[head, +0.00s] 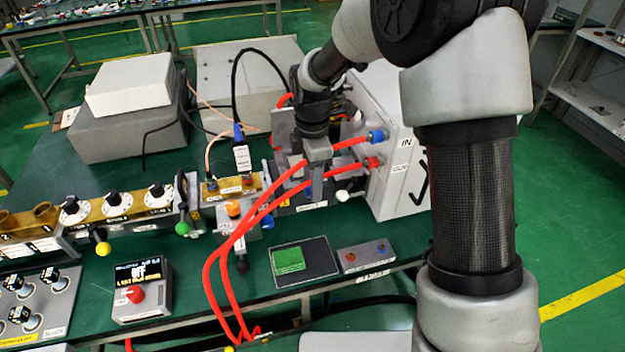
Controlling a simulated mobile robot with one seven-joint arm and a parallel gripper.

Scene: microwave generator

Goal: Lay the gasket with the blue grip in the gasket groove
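My gripper (313,168) points down over the metal assembly (300,198) in the middle of the bench, left of the white IN/OUT box. Its fingertips are small and partly hidden by the red hoses, so I cannot tell whether it is open or shut. A small blue patch (309,188) shows just below the fingers. It may be the gasket's blue grip, but I cannot tell whether it is held. The gasket ring and the groove cannot be made out.
Red hoses (222,256) loop in front of the assembly from the white box (390,165). A dark tray (322,262) with a green pad (289,260) and a small grey button box (367,256) sit at the front edge. Brass waveguide parts (105,210) run left.

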